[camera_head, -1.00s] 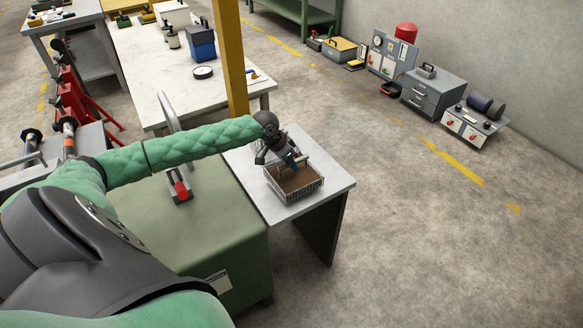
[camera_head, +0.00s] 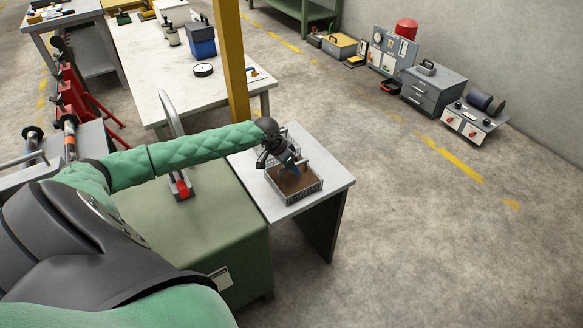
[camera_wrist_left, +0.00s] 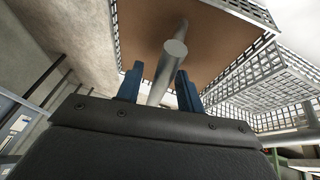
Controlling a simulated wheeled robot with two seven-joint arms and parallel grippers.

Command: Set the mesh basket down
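A mesh basket (camera_head: 307,193) with grey wire walls and a brown floor is at the small light-topped table, low over it or on it. The gap below is too small to judge. My left gripper (camera_head: 290,163) reaches into it from above. In the left wrist view my left gripper (camera_wrist_left: 160,88) has its two blue fingers on either side of a round grey handle bar (camera_wrist_left: 174,52). Whether they press on the bar is unclear. The basket's brown floor (camera_wrist_left: 140,35) shows beyond the fingers. My right gripper is not in view.
More wire mesh (camera_wrist_left: 262,85) shows at the right of the left wrist view. The small table (camera_head: 325,182) has bare top right of the basket. A yellow post (camera_head: 233,60) rises behind.

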